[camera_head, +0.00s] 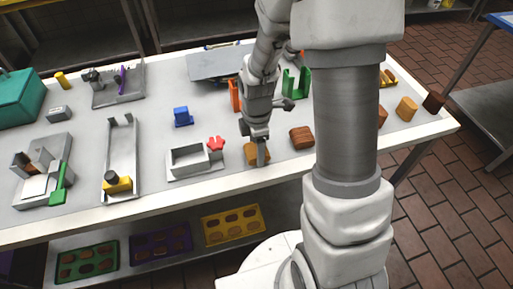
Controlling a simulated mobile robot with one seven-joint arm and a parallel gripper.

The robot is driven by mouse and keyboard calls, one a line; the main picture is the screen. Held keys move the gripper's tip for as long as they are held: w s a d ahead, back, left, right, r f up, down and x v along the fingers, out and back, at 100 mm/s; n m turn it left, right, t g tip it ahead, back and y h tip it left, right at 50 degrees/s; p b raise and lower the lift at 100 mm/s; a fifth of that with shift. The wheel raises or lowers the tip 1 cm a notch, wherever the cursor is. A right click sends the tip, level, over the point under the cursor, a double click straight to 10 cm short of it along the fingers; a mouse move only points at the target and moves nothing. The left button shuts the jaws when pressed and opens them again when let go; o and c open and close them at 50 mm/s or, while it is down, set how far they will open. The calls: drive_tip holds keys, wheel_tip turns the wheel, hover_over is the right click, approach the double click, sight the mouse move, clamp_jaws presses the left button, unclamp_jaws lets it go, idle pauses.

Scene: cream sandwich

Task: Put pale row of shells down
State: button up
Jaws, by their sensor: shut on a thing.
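The pale row of shells (251,157) is a small golden-tan block near the front edge of the table, in the middle of the head view. My gripper (261,158) points down at it and is shut on it. The fingers cover part of its middle. The row looks upright and at or very near the tabletop; I cannot tell whether its underside touches the table.
A brown row (301,137) stands to the right of my gripper. A grey open box (190,172) with a red piece (216,143) is to the left. A tan block (406,109) and a dark block (433,101) stand at the right end. Coloured trays lie on the lower shelf.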

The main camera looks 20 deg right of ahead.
drive_tip(key=shift+f, duration=0.25)
drive_tip(key=o, duration=1.3)
drive_tip(key=shift+r, duration=0.1)
drive_tip(key=shift+o, duration=0.2)
